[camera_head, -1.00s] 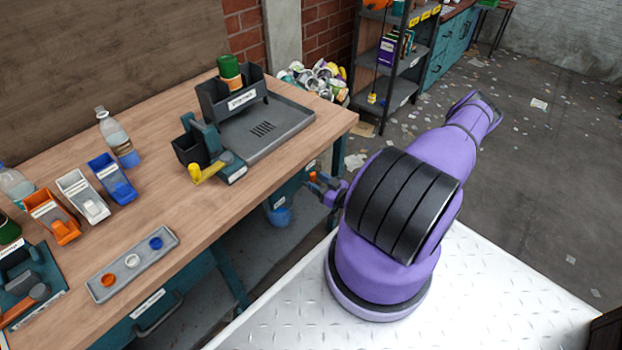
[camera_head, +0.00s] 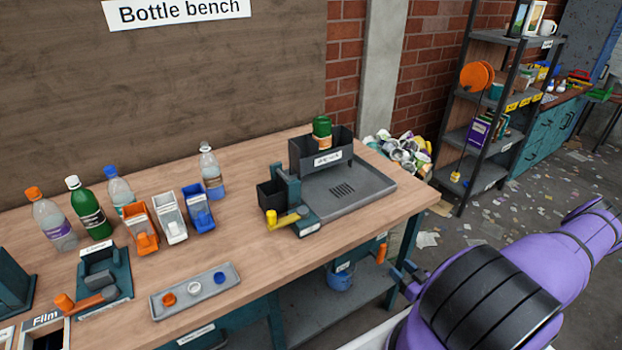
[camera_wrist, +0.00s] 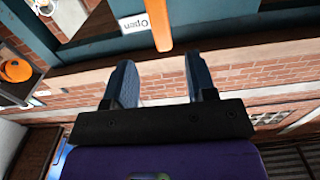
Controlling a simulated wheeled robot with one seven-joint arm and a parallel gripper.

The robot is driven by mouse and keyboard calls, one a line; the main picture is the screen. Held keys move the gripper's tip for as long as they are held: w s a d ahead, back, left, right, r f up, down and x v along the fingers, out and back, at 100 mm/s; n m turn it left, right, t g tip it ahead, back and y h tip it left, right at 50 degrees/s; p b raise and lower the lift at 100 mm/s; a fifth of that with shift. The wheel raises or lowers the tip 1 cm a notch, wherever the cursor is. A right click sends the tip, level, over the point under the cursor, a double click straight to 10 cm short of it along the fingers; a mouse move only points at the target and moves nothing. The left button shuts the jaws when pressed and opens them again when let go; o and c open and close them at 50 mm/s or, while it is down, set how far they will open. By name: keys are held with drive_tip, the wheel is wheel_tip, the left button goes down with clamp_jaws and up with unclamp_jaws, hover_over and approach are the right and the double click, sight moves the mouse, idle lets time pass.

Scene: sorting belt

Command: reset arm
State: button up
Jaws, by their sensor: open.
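My purple arm (camera_head: 500,295) is at the lower right of the head view, beside the bench's right end. My gripper (camera_wrist: 160,85) shows in the wrist view with its two dark fingers apart and nothing between them. In the head view the gripper end is small and lies near the bench's front right leg, so its fingers are hard to make out there. In the wrist view an orange handle (camera_wrist: 158,22) and a label reading "Open" upside down (camera_wrist: 135,23) lie beyond the fingertips.
The wooden bench (camera_head: 250,235) holds several bottles, small orange, white and blue bins, a grey tray with three caps (camera_head: 195,290), and a dark crusher-like device (camera_head: 290,200) beside a drip tray (camera_head: 345,190). A shelf rack (camera_head: 490,110) and a can heap (camera_head: 400,150) stand behind.

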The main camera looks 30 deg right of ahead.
drive_tip(key=shift+r, duration=0.1)
drive_tip(key=w+a+r+m+g+y, duration=0.25)
drive_tip(key=r+m+g, duration=0.25)
drive_tip(key=r+m, duration=0.6)
drive_tip(key=w+a+r+m+g+y, duration=0.2)
drive_tip(key=a+r+m+g+y, duration=0.25)
drive_tip(key=r+m, duration=0.65)
drive_tip(key=w+a+r+m+g+y, duration=0.25)
drive_tip(key=r+m+g, duration=0.35)
drive_tip(key=r+m, duration=0.55)
drive_tip(key=s+a+r+n+g+h, duration=0.1)
drive_tip(key=s+a+r+n+h, duration=0.3)
drive_tip(key=r+n, duration=0.45)
drive_tip(key=s+a+r+n+g+h, duration=0.1)
drive_tip(key=s+a+r+n+h, duration=0.1)
drive_tip(key=a+r+n, duration=0.6)
drive_tip(key=s+a+r+n+t+h, duration=0.2)
drive_tip(key=s+r+n+t+h, duration=0.2)
drive_tip(key=s+r+n, duration=0.5)
drive_tip(key=s+n+t, duration=0.1)
drive_tip(key=s+n, duration=0.1)
drive_tip(key=n, duration=0.5)
drive_tip(key=shift+a+r+h, duration=0.35)
drive_tip(key=shift+r, duration=0.05)
